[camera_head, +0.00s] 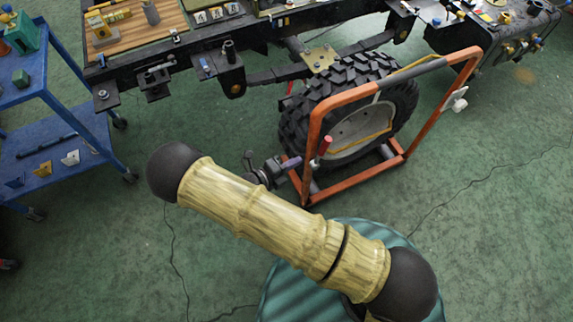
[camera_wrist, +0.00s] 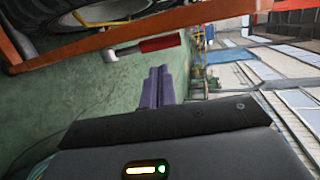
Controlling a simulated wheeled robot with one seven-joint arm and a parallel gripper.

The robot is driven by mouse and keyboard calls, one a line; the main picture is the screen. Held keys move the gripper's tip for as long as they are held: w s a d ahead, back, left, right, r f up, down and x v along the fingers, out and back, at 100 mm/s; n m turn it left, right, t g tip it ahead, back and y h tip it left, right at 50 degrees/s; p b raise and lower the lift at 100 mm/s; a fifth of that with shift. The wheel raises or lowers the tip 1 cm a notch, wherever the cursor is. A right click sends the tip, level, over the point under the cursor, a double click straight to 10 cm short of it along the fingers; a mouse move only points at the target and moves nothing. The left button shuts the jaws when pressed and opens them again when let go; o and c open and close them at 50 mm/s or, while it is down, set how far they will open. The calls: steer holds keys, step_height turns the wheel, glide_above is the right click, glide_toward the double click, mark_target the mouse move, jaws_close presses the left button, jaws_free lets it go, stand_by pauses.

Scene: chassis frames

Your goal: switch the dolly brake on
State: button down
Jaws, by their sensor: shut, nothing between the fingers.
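The orange dolly frame (camera_head: 314,130) stands around a black tyre (camera_head: 290,128) under the chassis. A brake lever with a red grip (camera_head: 325,146) sticks up at the dolly's near left side. In the wrist view the red grip (camera_wrist: 158,44) lies just beyond my fingertips, on a grey metal stub at the orange frame (camera_wrist: 120,40). My gripper (camera_head: 294,163) has purple fingers, closed together and empty. They show in the wrist view (camera_wrist: 158,84), apart from the red grip. In the head view the fingertips appear close to the lever's left; the exact gap cannot be told.
The chassis rail (camera_head: 255,45) with a wooden board (camera_head: 150,40) runs across the top. A blue shelf cart (camera_head: 55,125) stands at the left. A white part (camera_head: 456,99) sits on the dolly's right post. Green floor (camera_head: 480,190) is clear at the right.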

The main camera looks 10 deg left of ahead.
mark_target(322, 148)
steer(key=x, duration=0.9)
steer(key=shift+w+d+p, duration=0.1)
steer(key=shift+w+p, duration=0.05)
steer(key=shift+p, duration=0.2)
steer(key=shift+w+p, duration=0.1)
steer(key=shift+p, duration=0.25)
